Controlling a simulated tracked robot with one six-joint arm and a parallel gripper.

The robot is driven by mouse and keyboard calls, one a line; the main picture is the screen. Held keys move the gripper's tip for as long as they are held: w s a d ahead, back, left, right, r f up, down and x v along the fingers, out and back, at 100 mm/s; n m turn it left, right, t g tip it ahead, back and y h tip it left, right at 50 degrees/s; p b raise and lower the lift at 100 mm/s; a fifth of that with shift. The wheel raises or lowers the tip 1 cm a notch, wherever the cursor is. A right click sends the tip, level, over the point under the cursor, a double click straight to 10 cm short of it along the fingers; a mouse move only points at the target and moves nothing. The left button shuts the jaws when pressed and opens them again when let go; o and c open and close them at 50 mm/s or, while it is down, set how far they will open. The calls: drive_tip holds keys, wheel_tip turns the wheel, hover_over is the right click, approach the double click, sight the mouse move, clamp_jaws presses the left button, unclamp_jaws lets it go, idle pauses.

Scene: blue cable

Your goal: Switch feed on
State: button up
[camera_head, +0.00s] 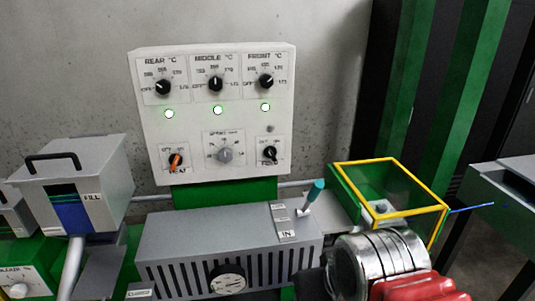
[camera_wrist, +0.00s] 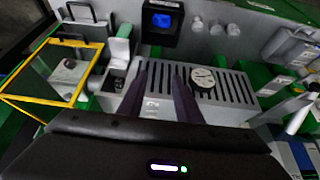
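The white control panel (camera_head: 203,125) stands against the wall in the head view. At its lower right is a small black rotary switch (camera_head: 269,153) with OFF/ON marks; the label beneath is too blurred to read for certain. An orange rotary switch (camera_head: 175,160) sits at the lower left, tilted. My gripper (camera_wrist: 160,70) shows in the wrist view as two dark fingers, apart with nothing between them, over the grey slotted housing (camera_wrist: 232,88). In the head view my arm is at the lower right, below and well away from the panel; the fingertips are not clear there.
A grey speed dial (camera_head: 225,155) sits between the switches, below three temperature knobs and three lit green lamps. A FILL hopper (camera_head: 75,180) stands left.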

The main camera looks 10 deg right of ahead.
drive_tip(key=shift+o, duration=0.4)
